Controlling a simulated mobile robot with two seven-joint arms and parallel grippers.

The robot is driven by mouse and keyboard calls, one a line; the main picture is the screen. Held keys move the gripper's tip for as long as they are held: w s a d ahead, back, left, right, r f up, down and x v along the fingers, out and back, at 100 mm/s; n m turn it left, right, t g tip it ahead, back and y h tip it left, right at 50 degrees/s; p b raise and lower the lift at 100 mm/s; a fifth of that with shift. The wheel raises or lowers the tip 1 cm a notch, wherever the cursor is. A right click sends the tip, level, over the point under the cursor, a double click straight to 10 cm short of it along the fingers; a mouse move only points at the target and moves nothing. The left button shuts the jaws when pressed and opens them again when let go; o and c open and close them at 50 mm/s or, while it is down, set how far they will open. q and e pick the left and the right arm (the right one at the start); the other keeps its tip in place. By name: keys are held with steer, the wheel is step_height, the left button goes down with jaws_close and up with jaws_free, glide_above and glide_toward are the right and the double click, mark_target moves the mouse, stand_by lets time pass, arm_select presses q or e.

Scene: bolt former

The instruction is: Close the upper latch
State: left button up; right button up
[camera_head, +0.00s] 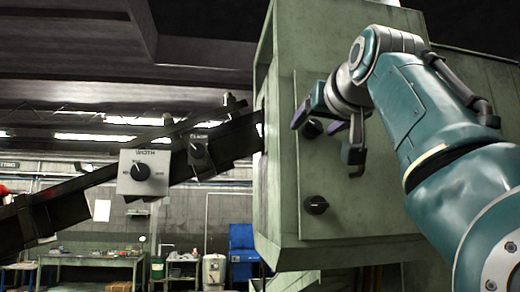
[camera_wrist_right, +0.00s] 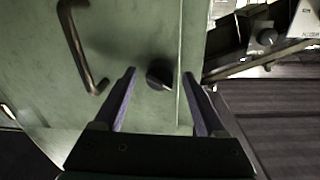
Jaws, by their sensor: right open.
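The upper latch (camera_head: 312,128) is a round dark knob on the green cabinet door (camera_head: 335,222), partly hidden by my right gripper (camera_head: 326,138). The right gripper is open, with one fingertip up and left of the knob and the other down and right. In the right wrist view the knob (camera_wrist_right: 160,76) shows between the open fingertips (camera_wrist_right: 159,73); nothing is gripped. Whether a finger touches it cannot be told. The lower latch (camera_head: 316,204) is a similar dark knob further down the door. My left gripper is not in view.
A bent metal door handle (camera_wrist_right: 82,50) stands beside the upper latch in the wrist view. A dark sloping conveyor (camera_head: 90,190) with a grey knob box (camera_head: 143,172) lies left of the cabinet. A workbench (camera_head: 90,258) and blue cabinet (camera_head: 243,245) stand far behind.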

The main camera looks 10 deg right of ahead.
steer(key=shift+s, duration=0.15)
steer(key=shift+c, duration=1.4)
jaws_close()
